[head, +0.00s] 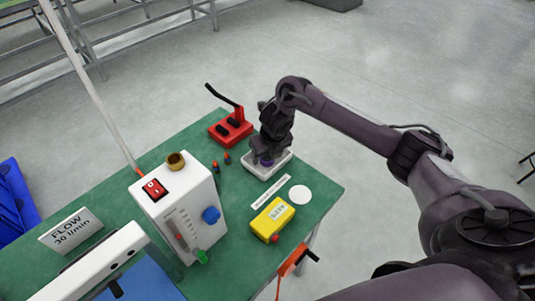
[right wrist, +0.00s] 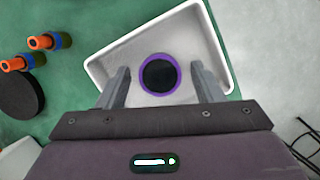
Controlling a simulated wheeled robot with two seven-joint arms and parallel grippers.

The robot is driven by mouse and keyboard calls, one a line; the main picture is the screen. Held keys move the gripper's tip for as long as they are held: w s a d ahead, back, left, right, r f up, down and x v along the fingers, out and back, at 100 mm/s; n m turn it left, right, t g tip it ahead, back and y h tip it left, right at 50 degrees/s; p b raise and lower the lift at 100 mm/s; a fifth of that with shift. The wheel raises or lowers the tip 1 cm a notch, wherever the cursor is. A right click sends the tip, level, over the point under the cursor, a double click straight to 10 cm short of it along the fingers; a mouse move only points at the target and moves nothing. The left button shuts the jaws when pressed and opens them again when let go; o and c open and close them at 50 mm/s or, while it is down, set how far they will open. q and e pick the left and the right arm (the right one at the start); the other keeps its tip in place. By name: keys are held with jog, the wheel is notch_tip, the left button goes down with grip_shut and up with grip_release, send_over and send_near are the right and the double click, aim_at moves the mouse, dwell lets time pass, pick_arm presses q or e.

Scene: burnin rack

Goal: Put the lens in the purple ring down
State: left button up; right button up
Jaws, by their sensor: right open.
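The lens in the purple ring (right wrist: 160,74) is a dark round disc with a purple rim. It lies in a white tray (right wrist: 105,68), between the fingers of my right gripper (right wrist: 160,85) as seen from the wrist. The fingers are open and stand apart from the ring on both sides. In the head view my right gripper (head: 265,158) points down over the white tray (head: 278,169), and a bit of the purple ring (head: 267,162) shows below it. My left gripper is not in view.
The green table holds a white flow box (head: 185,215) with a blue knob, a red clamp stand (head: 231,128), a yellow meter (head: 272,219), a white disc (head: 300,195) and a label strip (head: 271,191). Two orange-and-blue fittings (right wrist: 40,41) and a black disc (right wrist: 20,94) lie left of the tray.

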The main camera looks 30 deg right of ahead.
jog(key=shift+r, duration=0.45)
jog(key=p+v, duration=0.4)
jog(key=v, duration=0.7)
jog(key=shift+s, duration=0.2)
